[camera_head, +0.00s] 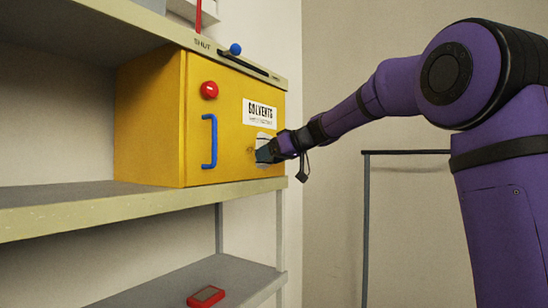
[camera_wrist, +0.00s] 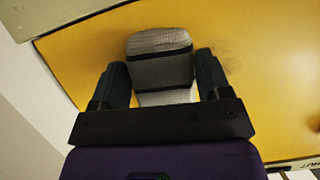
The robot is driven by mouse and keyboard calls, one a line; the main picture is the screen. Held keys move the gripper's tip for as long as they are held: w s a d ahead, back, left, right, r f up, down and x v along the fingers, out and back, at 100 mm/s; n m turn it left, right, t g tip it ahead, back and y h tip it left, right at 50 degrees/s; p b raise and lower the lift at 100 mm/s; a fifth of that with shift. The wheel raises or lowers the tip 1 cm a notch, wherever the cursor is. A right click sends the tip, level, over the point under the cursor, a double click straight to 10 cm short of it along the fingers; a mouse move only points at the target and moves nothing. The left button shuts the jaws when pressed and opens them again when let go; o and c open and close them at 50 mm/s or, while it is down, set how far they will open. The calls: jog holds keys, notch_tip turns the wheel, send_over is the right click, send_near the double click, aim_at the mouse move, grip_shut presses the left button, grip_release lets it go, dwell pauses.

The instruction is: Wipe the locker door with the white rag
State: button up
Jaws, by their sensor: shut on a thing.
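The yellow locker (camera_head: 150,125) stands on the upper shelf. Its door (camera_head: 232,158) faces right and has a blue handle, a red knob and a white "SOLVENTS" label. My gripper (camera_head: 264,154) is at the right part of the door, below the label. In the wrist view my gripper (camera_wrist: 165,82) is shut on the white rag (camera_wrist: 160,42), a pale pad with dark bands between the two fingers. The rag (camera_head: 262,138) lies against or very close to the door; exact contact is hard to tell. A dark smudge (camera_wrist: 212,48) shows on the yellow door beside the rag.
A slider with a blue knob (camera_head: 235,49) runs along the beam above the door, near the word "SHUT". A red device (camera_head: 206,296) lies on the lower shelf (camera_head: 240,274). A dark metal frame (camera_head: 405,152) stands behind my arm at the right.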

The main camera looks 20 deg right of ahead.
aim_at(244, 160)
jog(key=shift+s+a, duration=0.85)
jog(key=shift+a, duration=0.25)
jog(key=shift+s+a, duration=0.8)
jog(key=shift+a, duration=0.35)
jog(key=shift+s+a, duration=0.85)
jog(key=shift+a, duration=0.25)
jog(key=s+d, duration=0.3)
jog(key=s, duration=0.2)
jog(key=shift+d, duration=0.3)
jog(key=shift+s+d, duration=0.85)
jog(key=shift+s, duration=0.3)
